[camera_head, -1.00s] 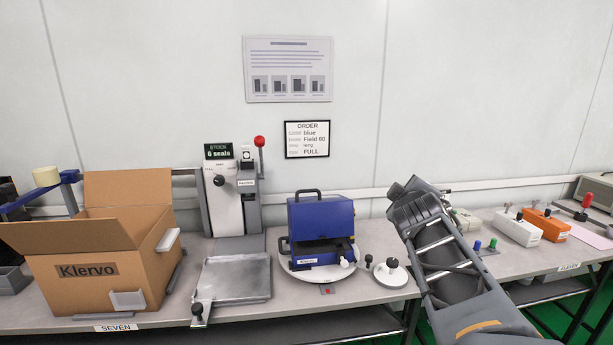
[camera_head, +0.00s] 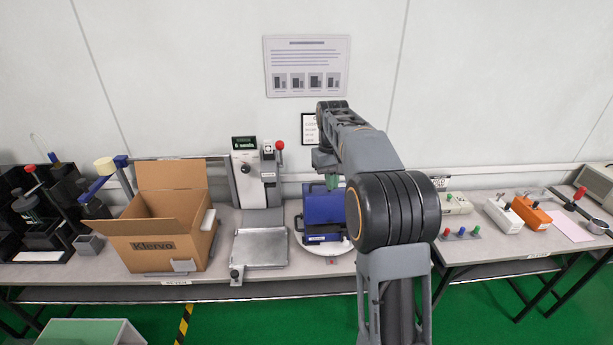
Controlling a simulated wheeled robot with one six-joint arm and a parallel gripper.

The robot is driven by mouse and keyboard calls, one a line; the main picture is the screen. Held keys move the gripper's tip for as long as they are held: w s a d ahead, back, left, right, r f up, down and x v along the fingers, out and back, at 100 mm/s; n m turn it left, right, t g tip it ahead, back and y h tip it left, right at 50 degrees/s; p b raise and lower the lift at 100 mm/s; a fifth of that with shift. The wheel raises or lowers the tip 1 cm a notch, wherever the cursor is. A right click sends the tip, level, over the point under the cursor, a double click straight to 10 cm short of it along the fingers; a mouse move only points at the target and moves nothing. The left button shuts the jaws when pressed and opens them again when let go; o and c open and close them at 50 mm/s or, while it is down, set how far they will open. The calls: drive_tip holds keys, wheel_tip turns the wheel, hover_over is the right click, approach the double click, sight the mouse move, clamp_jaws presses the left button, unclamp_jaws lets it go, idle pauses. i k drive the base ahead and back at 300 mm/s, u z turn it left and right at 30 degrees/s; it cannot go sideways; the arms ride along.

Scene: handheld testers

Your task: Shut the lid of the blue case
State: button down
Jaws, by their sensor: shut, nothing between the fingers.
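The blue case (camera_head: 321,207) sits on a round white turntable (camera_head: 306,244) on the bench, near the picture's middle. Its broad blue lid panel faces me above a dark band and the lower front. I cannot tell how far the lid stands open. My arm hides the case's right side. My gripper (camera_head: 331,181) points down at the case's upper back edge, with its small greenish fingertips close together and empty. I cannot tell whether they touch the lid.
Left of the case stand a sealing machine (camera_head: 247,178) with a red-knobbed lever, a metal tray (camera_head: 260,247) and an open cardboard box (camera_head: 153,244). An orange device (camera_head: 531,217) and coloured buttons (camera_head: 461,232) lie to the right. The green floor in front is mostly clear.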

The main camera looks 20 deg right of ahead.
sight(321, 204)
drive_tip(key=u, duration=0.15)
drive_tip(key=k, duration=0.35)
drive_tip(key=u, duration=0.2)
drive_tip(key=i, duration=1.35)
drive_tip(key=z, duration=0.5)
